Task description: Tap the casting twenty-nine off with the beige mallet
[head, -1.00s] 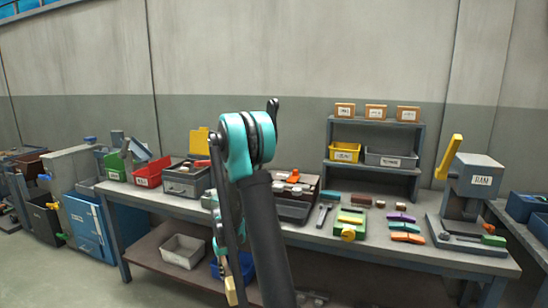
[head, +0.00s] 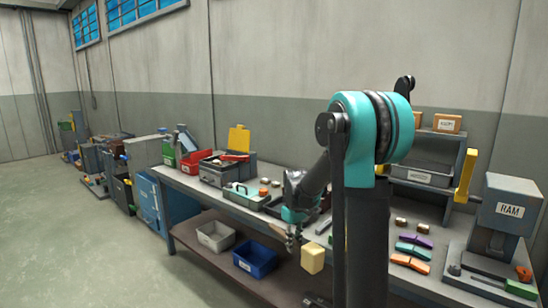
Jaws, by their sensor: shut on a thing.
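My gripper (head: 292,240) hangs in front of the bench's front edge, seen small and partly dark. It is shut on the beige mallet, whose blocky head (head: 313,258) shows just below and to the right of the fingers. The mallet's handle is mostly hidden by the fingers. I cannot make out a casting marked twenty-nine; my arm covers part of the bench top.
The long bench (head: 200,188) carries red bins (head: 193,160), a grey toolbox (head: 213,172), colored angled pieces (head: 412,250) and a ram press (head: 508,215). A white bin (head: 215,236) and a blue bin (head: 255,260) stand on the lower shelf. Open floor lies left.

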